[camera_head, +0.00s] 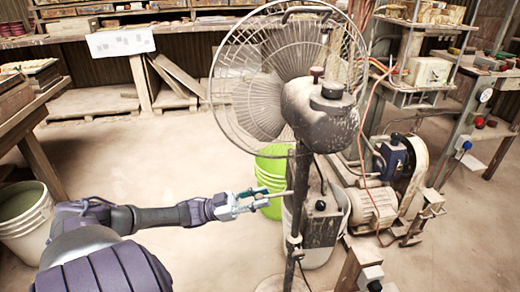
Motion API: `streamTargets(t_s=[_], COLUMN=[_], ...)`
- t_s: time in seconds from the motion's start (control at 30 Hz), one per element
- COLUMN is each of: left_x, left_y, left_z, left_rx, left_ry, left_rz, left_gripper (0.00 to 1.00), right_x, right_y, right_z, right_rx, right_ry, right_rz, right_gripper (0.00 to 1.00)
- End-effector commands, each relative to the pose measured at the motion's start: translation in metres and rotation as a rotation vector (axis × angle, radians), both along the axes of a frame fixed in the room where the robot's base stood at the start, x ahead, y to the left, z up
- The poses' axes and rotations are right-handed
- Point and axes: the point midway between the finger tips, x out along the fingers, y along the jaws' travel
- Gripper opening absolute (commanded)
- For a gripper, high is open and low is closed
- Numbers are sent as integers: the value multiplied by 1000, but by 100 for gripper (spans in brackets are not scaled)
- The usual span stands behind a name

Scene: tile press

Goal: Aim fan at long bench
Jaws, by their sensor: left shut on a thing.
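A large dusty pedestal fan stands right of centre. Its motor housing (322,112) is towards me and its round wire cage (240,95) faces away, to the back left. A thin rod (284,194) sticks out leftwards from the fan's dark pole (298,215). My left gripper (262,198) reaches in from the left at pole height and is shut on this rod; the exact contact is small and hard to see. A long bench (190,22) with rows of tiles runs along the back wall. My right gripper is out of view.
Lime green buckets (271,172) and a whitish bucket (325,238) stand close behind the pole. A motor machine (375,205) and cables crowd the right. A wooden table (25,110) and pale bucket (24,220) stand left. The floor (150,165) between is clear.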

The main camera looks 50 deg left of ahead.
Motion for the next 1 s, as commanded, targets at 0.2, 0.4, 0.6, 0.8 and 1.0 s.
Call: streamTargets(t_s=[0.2,0.4,0.6,0.8,1.0], left_x=[1,1,0,-8,-35], left_y=[1,1,0,9,36], left_z=[1,1,0,-6,-21], left_rx=[1,1,1,2,4], left_ry=[-1,-1,0,3,4], left_rz=[5,3,1,4,6], left_gripper=[29,53,53,53,53], right_x=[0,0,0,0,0], right_y=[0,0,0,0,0], right_z=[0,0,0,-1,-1], right_rx=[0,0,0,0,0], right_ry=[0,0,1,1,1], right_rz=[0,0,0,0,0], right_gripper=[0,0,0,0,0])
